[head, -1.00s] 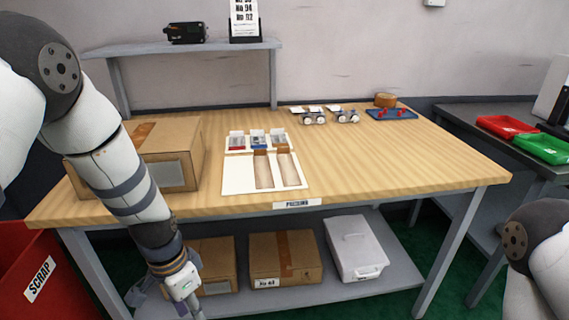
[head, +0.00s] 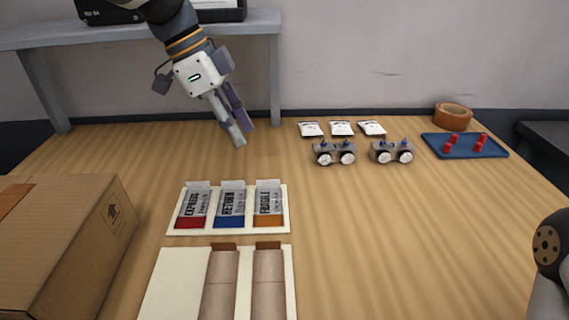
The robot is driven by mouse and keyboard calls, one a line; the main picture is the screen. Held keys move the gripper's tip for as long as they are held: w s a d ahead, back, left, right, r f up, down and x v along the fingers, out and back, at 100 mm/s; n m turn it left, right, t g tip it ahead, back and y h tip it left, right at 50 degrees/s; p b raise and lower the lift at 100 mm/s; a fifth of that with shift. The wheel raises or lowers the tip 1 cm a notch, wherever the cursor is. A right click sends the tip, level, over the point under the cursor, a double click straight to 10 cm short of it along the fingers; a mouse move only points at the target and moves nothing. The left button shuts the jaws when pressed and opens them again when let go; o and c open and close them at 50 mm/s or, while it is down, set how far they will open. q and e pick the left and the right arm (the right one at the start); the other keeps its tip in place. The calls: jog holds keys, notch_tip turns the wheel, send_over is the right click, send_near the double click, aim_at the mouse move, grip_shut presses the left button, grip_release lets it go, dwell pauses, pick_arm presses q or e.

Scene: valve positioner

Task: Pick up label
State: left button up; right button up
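Three labels lie side by side on a white card (head: 261,229): a red EXPRESS label (head: 191,208), a blue RETURN label (head: 231,206) and an orange FRAGILE label (head: 269,204). Each has a pale tab at its far edge. My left gripper (head: 243,137) reaches down from the top left, above the table and beyond the labels in the picture. Its two fingers look apart, with nothing seen between them. It touches no label. My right gripper is out of view; only part of my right arm shows at the right edge.
A cardboard box (head: 62,240) stands at the left. A white board (head: 175,283) with brown strips lies nearer than the labels. Small wheeled units (head: 334,152), white packets (head: 341,128), a blue tray (head: 465,145) and a tape roll (head: 453,117) are at the back. The right front is clear.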

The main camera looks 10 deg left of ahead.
pick_arm(q)
send_near(274, 189)
jog(key=x, duration=0.5)
jog(key=shift+f, duration=0.25)
jog(key=shift+w+d+f, duration=0.1)
jog(key=shift+f, duration=0.25)
grip_shut()
